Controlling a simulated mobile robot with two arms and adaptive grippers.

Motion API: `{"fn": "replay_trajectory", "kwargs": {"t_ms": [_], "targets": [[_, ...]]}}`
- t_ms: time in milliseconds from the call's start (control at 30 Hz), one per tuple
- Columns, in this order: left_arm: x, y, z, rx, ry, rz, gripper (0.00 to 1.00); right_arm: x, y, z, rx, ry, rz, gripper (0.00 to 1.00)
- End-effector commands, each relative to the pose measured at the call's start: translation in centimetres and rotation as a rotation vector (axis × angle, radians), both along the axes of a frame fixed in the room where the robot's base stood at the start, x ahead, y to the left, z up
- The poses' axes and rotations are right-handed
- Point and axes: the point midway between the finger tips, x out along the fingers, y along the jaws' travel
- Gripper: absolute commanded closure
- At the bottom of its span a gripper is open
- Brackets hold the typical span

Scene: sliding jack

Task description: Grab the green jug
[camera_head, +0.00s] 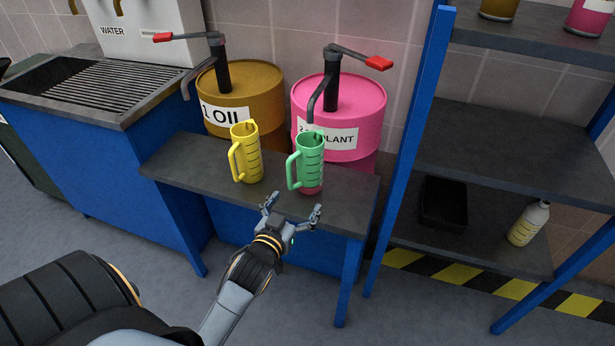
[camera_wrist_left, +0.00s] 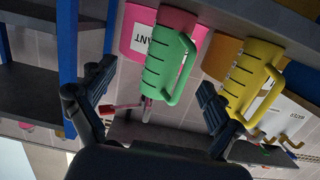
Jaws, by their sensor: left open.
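The green jug (camera_head: 309,163) stands upright on the grey bench (camera_head: 345,200), with its handle to the left. It stands in front of the pink barrel. My left gripper (camera_head: 291,209) is open and empty at the bench's front edge, just in front of the jug and apart from it. In the left wrist view, which is turned over, the green jug (camera_wrist_left: 163,65) shows beyond and between the open fingers (camera_wrist_left: 150,100). A yellow jug (camera_head: 246,153) stands on the bench to the left of the green one. My right gripper is not in view.
A brown barrel (camera_head: 262,87) and a pink barrel (camera_head: 362,101), each with a hand pump, stand behind the bench. A blue-framed shelf (camera_head: 500,140) with a black bin (camera_head: 444,203) and a bottle (camera_head: 528,223) is at right. A sink unit (camera_head: 90,95) is at left.

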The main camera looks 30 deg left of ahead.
Motion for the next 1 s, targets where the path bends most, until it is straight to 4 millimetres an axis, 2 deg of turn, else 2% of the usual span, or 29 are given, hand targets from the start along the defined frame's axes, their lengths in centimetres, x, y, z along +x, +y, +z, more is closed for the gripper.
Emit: {"fn": "replay_trajectory", "kwargs": {"t_ms": [33, 100, 233, 367, 600, 867, 1000], "targets": [[-0.1, 0.5, 2.1, 0.009, -0.050, 0.012, 0.09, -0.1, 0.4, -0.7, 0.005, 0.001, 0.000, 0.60], [-0.4, 0.8, 4.6, 0.015, -0.101, 0.022, 0.09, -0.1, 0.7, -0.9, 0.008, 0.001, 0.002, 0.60], [-0.4, 1.3, 7.0, 0.022, -0.151, 0.031, 0.09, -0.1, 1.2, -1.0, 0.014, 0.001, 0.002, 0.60], [1.3, 1.7, 7.6, 0.025, -0.160, 0.032, 0.09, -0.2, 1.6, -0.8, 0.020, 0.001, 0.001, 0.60], [5.8, 2.8, 7.5, 0.025, -0.158, 0.031, 0.09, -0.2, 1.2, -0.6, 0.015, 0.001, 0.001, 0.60], [7.9, 3.3, 7.4, 0.023, -0.155, 0.032, 0.09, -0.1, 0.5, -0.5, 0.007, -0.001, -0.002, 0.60], [9.8, 3.7, 7.7, 0.023, -0.156, 0.031, 0.09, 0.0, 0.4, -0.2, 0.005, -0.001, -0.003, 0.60]]}}
